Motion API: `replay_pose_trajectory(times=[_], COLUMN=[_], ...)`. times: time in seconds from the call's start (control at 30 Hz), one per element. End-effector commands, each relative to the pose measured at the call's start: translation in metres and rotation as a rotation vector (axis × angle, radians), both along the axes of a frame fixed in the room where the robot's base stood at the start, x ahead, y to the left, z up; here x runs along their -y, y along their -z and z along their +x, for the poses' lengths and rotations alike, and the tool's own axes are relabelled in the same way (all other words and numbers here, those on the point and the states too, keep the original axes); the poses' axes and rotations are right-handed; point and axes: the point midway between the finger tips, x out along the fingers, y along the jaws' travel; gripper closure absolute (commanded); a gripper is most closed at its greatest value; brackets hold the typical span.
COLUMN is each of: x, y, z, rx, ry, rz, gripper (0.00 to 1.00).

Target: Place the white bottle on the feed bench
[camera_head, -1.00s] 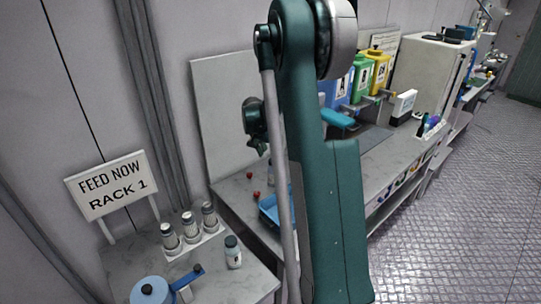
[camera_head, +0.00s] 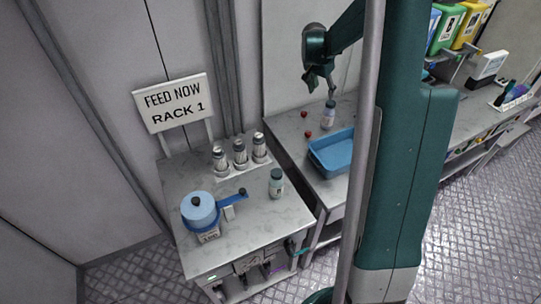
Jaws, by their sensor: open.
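A whitish bottle (camera_head: 328,117) with a darker cap stands upright on the bench at the back, left of my arm. My gripper (camera_head: 320,82) is open and empty just above this bottle, fingers pointing down. The feed bench (camera_head: 238,238) is the grey-topped table at the front left, with a sign (camera_head: 174,105) reading "FEED NOW RACK 1". Another small bottle (camera_head: 276,184), pale with a dark green cap, stands on the feed bench near its right side.
On the feed bench are several capped vials (camera_head: 240,152) in a white holder and a blue round device (camera_head: 200,212) with an arm. A blue tray (camera_head: 332,153) and red berries (camera_head: 307,134) are near the whitish bottle. The feed bench's front is mostly clear.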

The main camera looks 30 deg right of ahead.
Motion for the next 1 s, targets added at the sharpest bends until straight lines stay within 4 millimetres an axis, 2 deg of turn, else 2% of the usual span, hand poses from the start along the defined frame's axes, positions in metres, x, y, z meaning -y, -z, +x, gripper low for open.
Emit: replay_pose_trajectory(times=[0.1,0.5,1.0], x=[-0.027,-0.112,-0.210], y=[-0.021,-0.079,-0.128], z=[-0.009,-0.044,-0.107], rx=[0.006,0.026,0.056], ry=[-0.057,-0.251,-0.489], rz=[0.000,-0.005,-0.022], gripper=[0.50,0.50,0.50])
